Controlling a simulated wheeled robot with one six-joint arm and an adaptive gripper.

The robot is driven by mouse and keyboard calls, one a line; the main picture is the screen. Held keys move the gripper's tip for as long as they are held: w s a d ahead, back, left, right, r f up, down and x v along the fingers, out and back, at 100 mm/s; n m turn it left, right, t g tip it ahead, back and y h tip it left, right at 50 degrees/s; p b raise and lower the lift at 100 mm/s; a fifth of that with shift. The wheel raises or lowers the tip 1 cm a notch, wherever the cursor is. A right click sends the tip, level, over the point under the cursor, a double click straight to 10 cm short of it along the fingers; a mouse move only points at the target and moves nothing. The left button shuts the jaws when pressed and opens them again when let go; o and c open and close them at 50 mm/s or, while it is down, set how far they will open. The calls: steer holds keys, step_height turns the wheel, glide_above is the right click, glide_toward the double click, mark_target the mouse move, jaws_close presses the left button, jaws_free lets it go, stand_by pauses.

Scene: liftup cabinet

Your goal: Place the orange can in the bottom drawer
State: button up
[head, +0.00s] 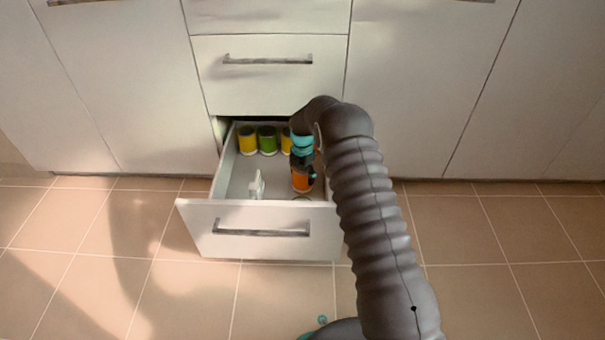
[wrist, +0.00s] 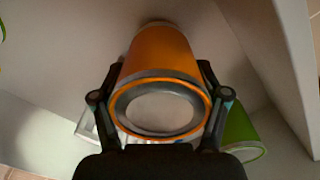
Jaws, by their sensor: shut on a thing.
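The orange can (head: 301,181) is in my gripper (head: 305,177), inside the open bottom drawer (head: 262,218) near its right front. In the wrist view the orange can (wrist: 160,55) fills the space between both fingers of my gripper (wrist: 160,105), with its grey-rimmed end facing the camera. The fingers are shut on its sides. I cannot tell whether the can touches the drawer floor.
At the back of the drawer stand a yellow can (head: 247,140), a green can (head: 267,140) and another yellow can (head: 286,139). A white object (head: 257,186) stands near the front middle. Another green can (wrist: 239,136) shows beside my gripper in the wrist view.

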steer(key=shift+f+b, duration=0.4)
steer(key=shift+f, duration=0.15)
stand_by(0.5)
steer(key=o, duration=1.8)
steer(key=shift+c, duration=0.6)
steer(key=shift+r+p, duration=3.35)
steer(key=shift+r, duration=3.85)
steer(key=shift+s+f+b, duration=0.2)
steer(key=shift+s+b, duration=0.1)
steer(key=shift+s, duration=0.5)
steer(key=s+b, duration=0.1)
steer(key=s, duration=1.3)
steer(key=shift+s+b, duration=0.2)
steer(key=shift+b, duration=0.2)
steer(key=shift+a, duration=0.1)
